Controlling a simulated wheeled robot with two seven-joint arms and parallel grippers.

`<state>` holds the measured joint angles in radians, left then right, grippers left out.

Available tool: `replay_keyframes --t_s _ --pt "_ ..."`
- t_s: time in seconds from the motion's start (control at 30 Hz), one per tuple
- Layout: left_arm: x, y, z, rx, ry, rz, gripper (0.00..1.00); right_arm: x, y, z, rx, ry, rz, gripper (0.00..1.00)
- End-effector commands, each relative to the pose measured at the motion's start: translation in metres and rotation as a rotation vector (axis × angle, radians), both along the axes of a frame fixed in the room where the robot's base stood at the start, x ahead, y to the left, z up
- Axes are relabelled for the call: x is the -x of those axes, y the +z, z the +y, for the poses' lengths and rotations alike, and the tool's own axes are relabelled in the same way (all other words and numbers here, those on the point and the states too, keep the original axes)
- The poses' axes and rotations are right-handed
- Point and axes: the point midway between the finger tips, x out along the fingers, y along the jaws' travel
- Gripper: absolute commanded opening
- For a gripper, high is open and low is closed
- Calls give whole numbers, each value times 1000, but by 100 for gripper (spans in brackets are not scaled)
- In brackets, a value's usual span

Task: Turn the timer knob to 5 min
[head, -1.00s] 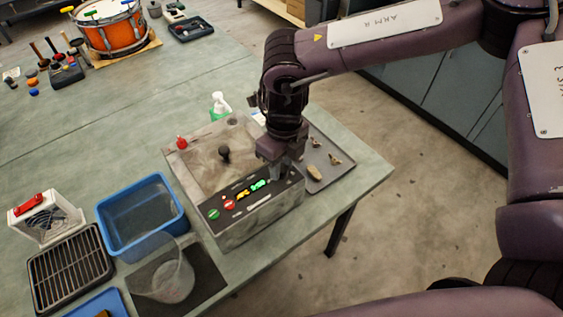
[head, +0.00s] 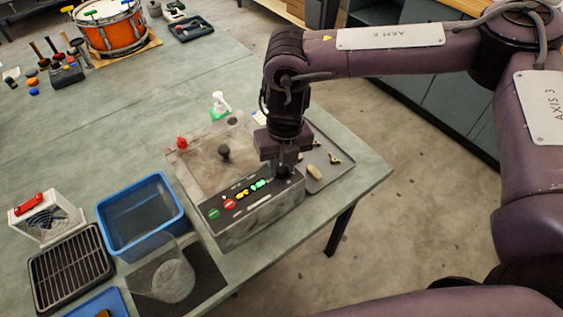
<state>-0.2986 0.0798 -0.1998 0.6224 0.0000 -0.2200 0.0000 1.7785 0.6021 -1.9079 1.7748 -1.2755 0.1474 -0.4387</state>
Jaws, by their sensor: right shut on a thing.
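The timer box (head: 240,225) is a grey metal unit near the table's right corner. Its dark front panel (head: 222,199) has a green button (head: 214,213), a red button (head: 229,204) and a lit yellow and green display (head: 252,189). My right gripper (head: 283,174) points down at the right end of the panel and is shut on the timer knob there. The knob is hidden by the fingers, so its angle cannot be seen. The display digits are too blurred to read. My left gripper is not in view.
A black knob stands on the box lid (head: 200,160), with a red one (head: 182,143) at its corner. A blue bin (head: 120,246), a clear beaker (head: 172,275) and a black rack (head: 70,268) stand left. A grey tray (head: 335,172) with small parts lies right.

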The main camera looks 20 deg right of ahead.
Motion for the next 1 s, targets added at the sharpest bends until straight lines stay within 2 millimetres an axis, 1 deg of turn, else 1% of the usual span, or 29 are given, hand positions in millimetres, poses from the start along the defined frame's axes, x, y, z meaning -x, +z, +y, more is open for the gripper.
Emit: replay_keyframes --t_s 0.33,0.53,0.77,1.0 --pt "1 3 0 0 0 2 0 0 1 0 -1 -334 -1 5" --pt "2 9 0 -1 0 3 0 0 3 1 -2 -522 -3 5" --pt "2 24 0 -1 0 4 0 0 5 1 0 -740 -2 5" --pt "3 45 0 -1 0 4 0 0 6 1 0 -969 -3 5"
